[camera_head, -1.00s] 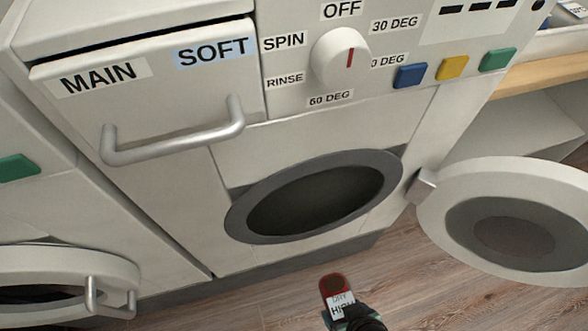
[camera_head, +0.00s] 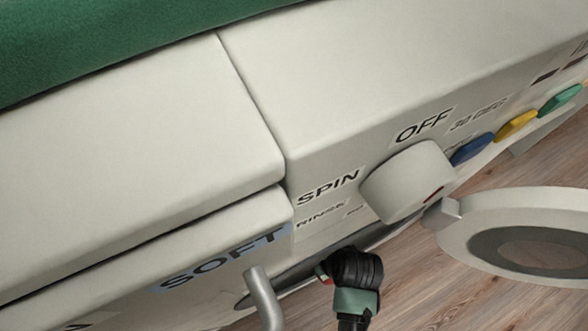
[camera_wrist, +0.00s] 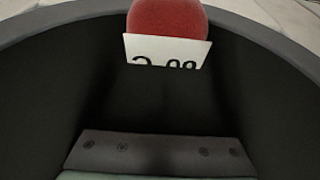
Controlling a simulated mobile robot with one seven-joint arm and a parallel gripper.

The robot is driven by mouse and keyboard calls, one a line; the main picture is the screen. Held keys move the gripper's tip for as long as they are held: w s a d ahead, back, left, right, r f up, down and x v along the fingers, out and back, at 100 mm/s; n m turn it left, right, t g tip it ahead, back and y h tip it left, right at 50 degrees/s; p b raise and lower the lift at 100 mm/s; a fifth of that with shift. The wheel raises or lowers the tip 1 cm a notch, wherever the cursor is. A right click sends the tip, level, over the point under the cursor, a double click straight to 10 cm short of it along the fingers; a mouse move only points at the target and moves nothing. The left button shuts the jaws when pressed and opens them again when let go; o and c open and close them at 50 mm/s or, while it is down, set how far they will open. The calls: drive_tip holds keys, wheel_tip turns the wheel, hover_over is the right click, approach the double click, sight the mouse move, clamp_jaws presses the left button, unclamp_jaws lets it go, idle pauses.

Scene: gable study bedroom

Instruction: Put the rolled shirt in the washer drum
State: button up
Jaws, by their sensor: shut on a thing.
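My gripper (camera_head: 325,272) is at the front of the washer and is shut on the rolled shirt. The shirt is a small red roll with a white label; in the wrist view its rounded red end (camera_wrist: 168,18) is at the top centre. In the head view my wrist hides most of it, leaving a red sliver (camera_head: 327,282). In the wrist view the grey rim of the washer drum (camera_wrist: 272,38) curves around the roll, with the dark drum interior behind. In the head view only part of the drum opening (camera_head: 285,290) shows. Its depth relative to the shirt is unclear.
The round washer door (camera_head: 470,240) stands open at the right. The programme knob (camera_head: 405,180) and a drawer handle (camera_head: 263,298) stick out close to my wrist. A green cloth (camera_head: 90,40) lies across the top left. Wooden floor is free below right.

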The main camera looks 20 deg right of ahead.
drive_tip(key=w+b, duration=0.1)
drive_tip(key=w, duration=0.4)
drive_tip(key=w+b, duration=0.1)
drive_tip(key=w, duration=0.5)
drive_tip(key=shift+w+a+f, duration=0.1)
drive_tip(key=shift+w+a, duration=0.1)
drive_tip(key=shift+w, duration=0.05)
drive_tip(key=shift+f+b, duration=0.7)
drive_tip(key=shift+f, duration=0.95)
drive_tip(key=shift+f, duration=0.2)
drive_tip(key=o, duration=1.4)
